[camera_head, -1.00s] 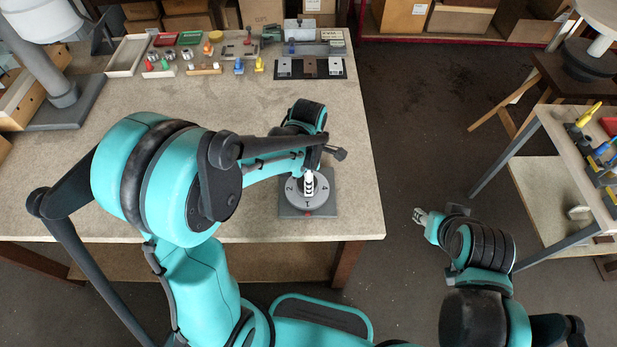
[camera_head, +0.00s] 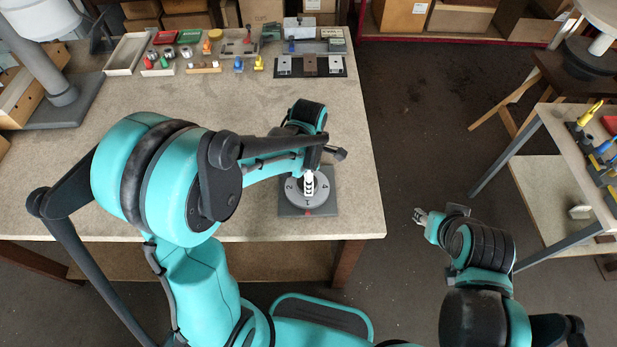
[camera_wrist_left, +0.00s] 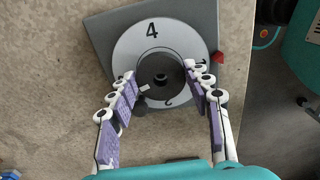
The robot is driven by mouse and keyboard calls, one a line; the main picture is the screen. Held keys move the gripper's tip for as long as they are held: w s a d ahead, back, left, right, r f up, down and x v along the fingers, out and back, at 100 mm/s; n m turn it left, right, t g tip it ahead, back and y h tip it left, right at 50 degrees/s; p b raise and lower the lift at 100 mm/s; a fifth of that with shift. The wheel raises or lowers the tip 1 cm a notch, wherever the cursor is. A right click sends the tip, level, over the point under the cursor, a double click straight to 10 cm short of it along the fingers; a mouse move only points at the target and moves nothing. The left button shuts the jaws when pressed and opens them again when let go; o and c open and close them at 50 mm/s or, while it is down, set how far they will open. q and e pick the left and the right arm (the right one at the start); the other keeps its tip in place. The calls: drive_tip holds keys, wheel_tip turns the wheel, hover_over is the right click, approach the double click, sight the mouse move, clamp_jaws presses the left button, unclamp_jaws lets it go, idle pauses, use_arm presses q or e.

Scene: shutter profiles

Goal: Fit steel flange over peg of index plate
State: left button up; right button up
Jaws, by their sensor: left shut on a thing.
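The index plate is a pale grey numbered disc (camera_head: 320,200) on a dark square base near the table's front right edge. In the left wrist view the disc (camera_wrist_left: 128,50) shows a 4 at the top and a small red pointer at its right edge. My left gripper (camera_head: 309,188) is over the disc's middle. In the left wrist view its fingertips (camera_wrist_left: 160,74) stand on either side of a dark round piece with a hole (camera_wrist_left: 161,92), taken as the steel flange. Whether the peg is inside it is too dark to tell. My right gripper (camera_head: 420,216) is away from the table, its jaws unclear.
Small coloured parts, a white tray (camera_head: 128,54) and a dark panel with grey blocks (camera_head: 310,66) lie along the table's back. The table (camera_head: 240,105) between them and my left arm is clear. A side bench (camera_head: 570,150) with tools stands at the right.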

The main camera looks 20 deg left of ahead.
use_arm(q)
drive_tip(key=shift+f+b, duration=0.45)
drive_tip(key=shift+f, duration=0.15)
drive_tip(key=o, duration=1.6)
drive_tip(key=shift+r, duration=0.1)
wheel_tip(320, 180, up, 12)
drive_tip(key=s+a+m+t, duration=0.2)
drive_tip(key=s+m, duration=0.3)
drive_tip(key=m, duration=0.5)
drive_tip(key=s+a+m+t+b, duration=0.1)
drive_tip(key=s+a+m+t, duration=0.2)
drive_tip(key=m, duration=0.8)
drive_tip(key=shift+s+f+t, duration=0.4)
drive_tip(key=shift+s+t, duration=0.7)
drive_tip(key=shift+s, duration=0.1)
